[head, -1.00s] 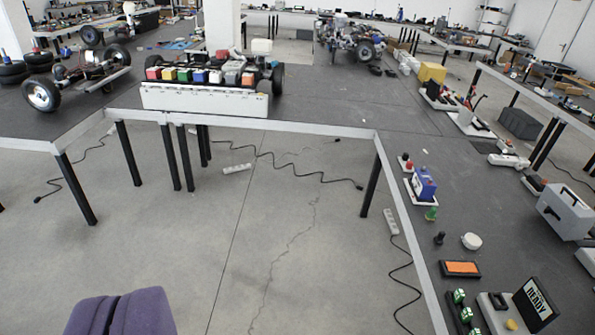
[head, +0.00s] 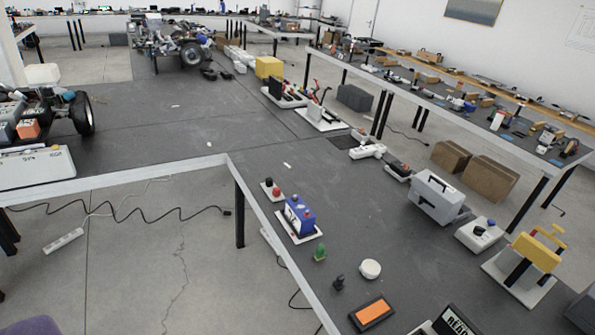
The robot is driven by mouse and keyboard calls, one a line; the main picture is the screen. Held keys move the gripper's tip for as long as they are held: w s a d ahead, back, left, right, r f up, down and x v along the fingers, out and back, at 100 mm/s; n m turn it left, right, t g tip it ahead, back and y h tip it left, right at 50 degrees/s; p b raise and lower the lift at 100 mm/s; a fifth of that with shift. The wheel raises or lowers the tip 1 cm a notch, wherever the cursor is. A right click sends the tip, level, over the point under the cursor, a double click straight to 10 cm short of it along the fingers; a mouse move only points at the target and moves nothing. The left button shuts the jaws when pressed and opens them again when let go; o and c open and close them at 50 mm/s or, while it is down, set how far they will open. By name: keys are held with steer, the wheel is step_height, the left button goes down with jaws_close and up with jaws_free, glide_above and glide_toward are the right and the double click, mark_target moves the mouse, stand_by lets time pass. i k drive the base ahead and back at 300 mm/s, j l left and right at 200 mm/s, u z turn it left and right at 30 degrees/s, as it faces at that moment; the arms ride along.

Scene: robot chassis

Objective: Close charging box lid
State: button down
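No thing in view can be named as the charging box with certainty. A grey box (head: 437,197) with black fittings on its face sits on the right part of the dark table; I cannot make out a raised lid on it. A white box (head: 482,234) with a dark round part on top stands just right of it. A blue box (head: 299,216) on a white base stands near the table's left edge. My gripper is not in view.
The dark table (head: 330,175) bends around open floor at lower left. A yellow device (head: 537,252) stands at right, an orange-topped plate (head: 373,313) at the bottom. A purple padded thing (head: 32,326) shows at lower left. A power strip (head: 63,241) lies on the floor.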

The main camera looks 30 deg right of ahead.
mark_target(445, 202)
steer(key=i+j+z, duration=0.15)
steer(key=i, duration=1.2)
steer(key=i+z, duration=0.5)
steer(key=i+j+z, duration=0.15)
steer(key=i+z, duration=1)
steer(key=i+j+z, duration=0.15)
steer(key=i+z, duration=0.2)
steer(key=i, duration=0.05)
